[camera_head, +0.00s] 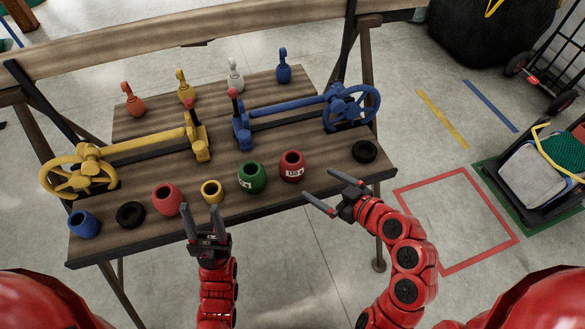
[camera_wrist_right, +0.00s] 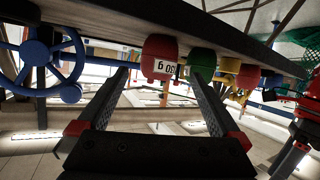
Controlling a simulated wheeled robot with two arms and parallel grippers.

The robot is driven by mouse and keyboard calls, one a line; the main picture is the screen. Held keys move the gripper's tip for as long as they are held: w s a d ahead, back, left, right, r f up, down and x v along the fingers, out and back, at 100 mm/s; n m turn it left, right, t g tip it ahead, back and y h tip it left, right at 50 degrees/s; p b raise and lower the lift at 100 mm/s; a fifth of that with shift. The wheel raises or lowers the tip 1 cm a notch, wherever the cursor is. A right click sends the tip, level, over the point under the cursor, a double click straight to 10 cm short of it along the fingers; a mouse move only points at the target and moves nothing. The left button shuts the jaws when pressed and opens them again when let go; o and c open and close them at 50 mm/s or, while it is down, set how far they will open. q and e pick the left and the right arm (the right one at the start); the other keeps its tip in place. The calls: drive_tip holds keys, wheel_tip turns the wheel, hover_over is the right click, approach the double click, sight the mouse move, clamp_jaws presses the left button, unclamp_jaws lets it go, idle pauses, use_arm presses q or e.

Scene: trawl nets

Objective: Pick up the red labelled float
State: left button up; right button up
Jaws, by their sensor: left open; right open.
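The red labelled float (camera_head: 291,161) stands near the table's front edge, right of the green labelled float (camera_head: 252,177). It has a white label and a dark hole in its top. In the right wrist view, which is upside down, the red labelled float (camera_wrist_right: 158,47) appears ahead, between the finger lines. My right gripper (camera_head: 318,183) is open and empty, just right of and in front of the float, apart from it. My left gripper (camera_head: 206,213) is open and empty, in front of the table near the plain red float (camera_head: 167,199) and yellow float (camera_head: 211,191).
A blue float (camera_head: 84,223) and black rings (camera_head: 130,214) (camera_head: 365,151) share the front row of the wooden table (camera_head: 285,201). Yellow (camera_head: 137,148) and blue (camera_head: 290,107) handwheel mechanisms lie behind. Several shackle-like pieces stand at the back.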

sight(302, 173)
drive_tip(key=p+x, duration=0.2)
drive_tip(key=x, duration=0.6)
drive_tip(key=shift+w+a+p, duration=0.15)
drive_tip(key=shift+w+p, duration=0.05)
drive_tip(key=shift+p, duration=0.2)
drive_tip(key=shift+w+a+f, duration=0.25)
drive_tip(key=shift+w+a, duration=0.05)
drive_tip(key=shift+w, duration=0.05)
drive_tip(key=shift+w+a+p, duration=0.35)
drive_tip(key=shift+p, duration=0.1)
drive_tip(key=p+x, duration=0.1)
drive_tip(key=x, duration=0.3)
drive_tip(key=shift+w+a+p, duration=0.1)
drive_tip(key=shift+p, duration=0.3)
drive_tip(key=c, duration=1.1)
